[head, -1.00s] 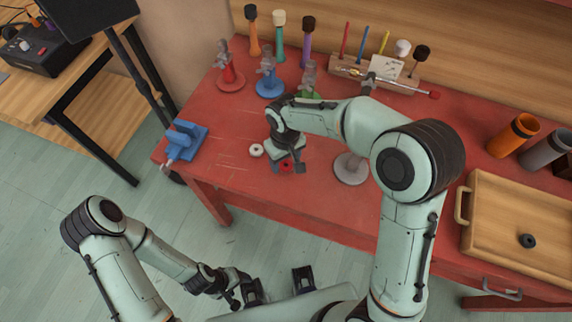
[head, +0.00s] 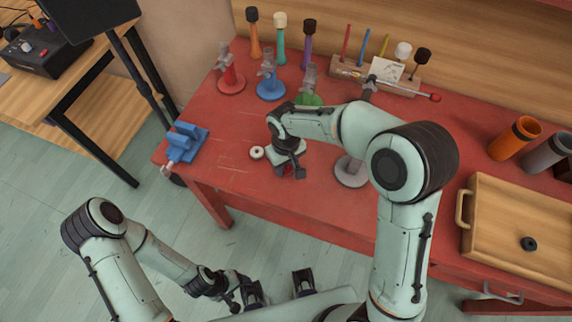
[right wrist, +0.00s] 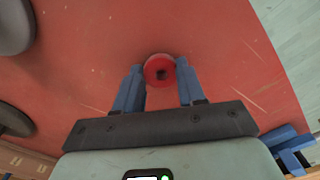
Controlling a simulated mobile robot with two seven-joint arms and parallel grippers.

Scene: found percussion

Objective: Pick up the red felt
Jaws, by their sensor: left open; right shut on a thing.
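The red felt (right wrist: 159,69) is a small red ring with a dark hole. In the right wrist view it sits between the blue fingertips of my right gripper (right wrist: 160,84), which is shut on it. In the head view my right gripper (head: 288,170) is low over the red table, and the felt is mostly hidden by the fingers. I cannot tell whether the felt still touches the table. My left gripper (head: 278,286) is open and empty, in front of the table near my base.
A white ring (head: 257,153) lies just left of my right gripper. Red (head: 231,82), blue (head: 271,86) and green (head: 309,99) stands are behind it. A blue vise (head: 186,142) is at the left edge. A wooden tray (head: 485,245) is at the right. The table's front middle is clear.

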